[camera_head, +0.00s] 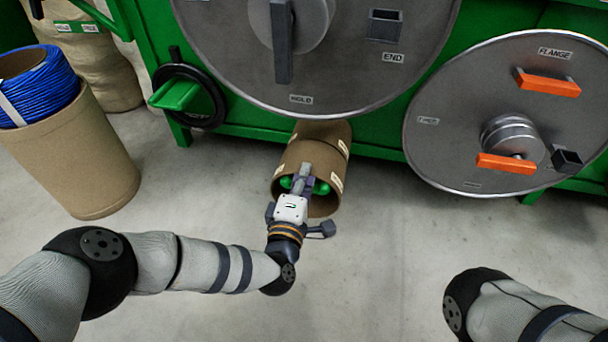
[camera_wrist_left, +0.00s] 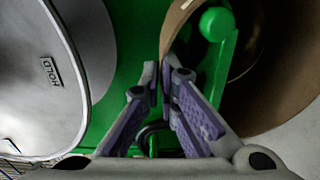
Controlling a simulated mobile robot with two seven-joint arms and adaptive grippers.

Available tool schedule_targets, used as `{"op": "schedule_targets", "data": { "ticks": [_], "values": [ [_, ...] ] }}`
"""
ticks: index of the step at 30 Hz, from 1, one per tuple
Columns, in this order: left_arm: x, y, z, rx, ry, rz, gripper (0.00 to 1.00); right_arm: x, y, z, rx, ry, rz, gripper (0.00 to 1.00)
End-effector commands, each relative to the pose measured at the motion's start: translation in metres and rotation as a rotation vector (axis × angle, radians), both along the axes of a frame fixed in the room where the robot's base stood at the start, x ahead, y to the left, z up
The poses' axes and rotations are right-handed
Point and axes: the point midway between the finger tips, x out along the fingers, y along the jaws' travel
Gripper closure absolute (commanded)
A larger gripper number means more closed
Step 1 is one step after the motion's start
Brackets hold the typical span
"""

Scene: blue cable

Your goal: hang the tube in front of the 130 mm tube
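A brown cardboard tube (camera_head: 289,165) with small pale labels lies under the large grey disc, its open end facing me. Behind it, another brown tube section (camera_head: 325,131) shows, split from it by a dark seam; I cannot read its label. Green rounded pieces (camera_head: 321,187) show inside the front tube's opening. My left gripper (camera_head: 302,174) is at that opening. In the left wrist view its fingertips (camera_wrist_left: 164,72) close on the near tube's wall (camera_wrist_left: 177,27), with a green knob (camera_wrist_left: 217,24) and bar inside the tube. My right gripper is out of view.
A large grey disc (camera_head: 345,70) hangs above the tubes on the green frame (camera_head: 385,132). Another disc (camera_head: 450,120) with orange handles is at right. A blue cable coil (camera_head: 40,88) sits on a brown drum (camera_head: 85,160) at left. The floor in front is clear.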

Motion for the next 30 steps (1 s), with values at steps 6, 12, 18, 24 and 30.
{"op": "schedule_targets", "data": {
  "ticks": [6, 12, 18, 24, 30],
  "values": [
    [0.0024, -0.0010, 0.0000, 0.000, 0.000, 0.000, 1.00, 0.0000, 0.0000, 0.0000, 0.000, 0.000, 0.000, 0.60],
    [0.0049, -0.0014, 0.0002, 0.001, 0.000, 0.001, 1.00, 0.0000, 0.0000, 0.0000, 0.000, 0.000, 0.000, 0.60],
    [0.0069, -0.0023, 0.0003, 0.000, 0.000, 0.000, 1.00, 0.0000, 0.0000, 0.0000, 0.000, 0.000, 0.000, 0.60],
    [0.0093, -0.0030, 0.0005, 0.000, 0.000, 0.000, 1.00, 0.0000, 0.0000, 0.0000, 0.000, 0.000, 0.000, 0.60],
    [0.0103, -0.0035, 0.0005, 0.000, 0.000, 0.000, 1.00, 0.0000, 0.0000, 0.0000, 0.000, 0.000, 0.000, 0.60]
  ]
}}
